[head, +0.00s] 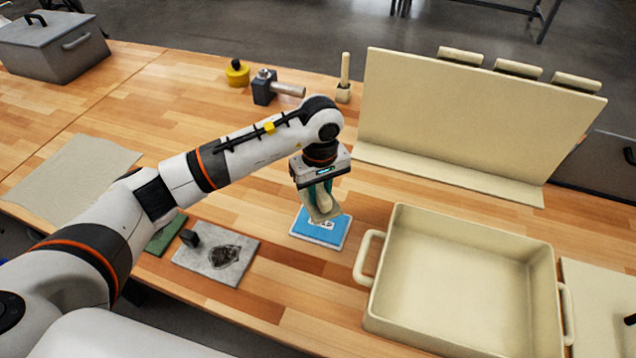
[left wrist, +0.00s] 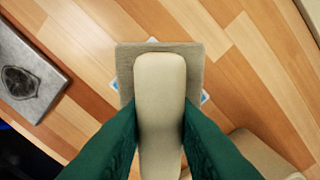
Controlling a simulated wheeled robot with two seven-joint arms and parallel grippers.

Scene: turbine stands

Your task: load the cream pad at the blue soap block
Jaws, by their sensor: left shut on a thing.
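The cream pad (left wrist: 160,85) has a pale rounded handle on a flatter grey-beige base. My left gripper (head: 322,200) is shut on the pad, and its green fingers (left wrist: 160,135) grip the handle from both sides. The blue soap block (head: 318,232) lies on the table on a white edge, with white lettering on top. The pad is over the block and hides part of it. I cannot tell whether the pad touches the block. In the left wrist view only small corners of the block (left wrist: 204,97) show past the pad. My right gripper is not in view.
A cream basin (head: 460,280) with side handles stands right of the block. A cream upright panel (head: 470,120) stands behind it. A grey slab with a dark stain (head: 215,262) lies to the left. Several small items, including a yellow one (head: 237,74), stand at the back.

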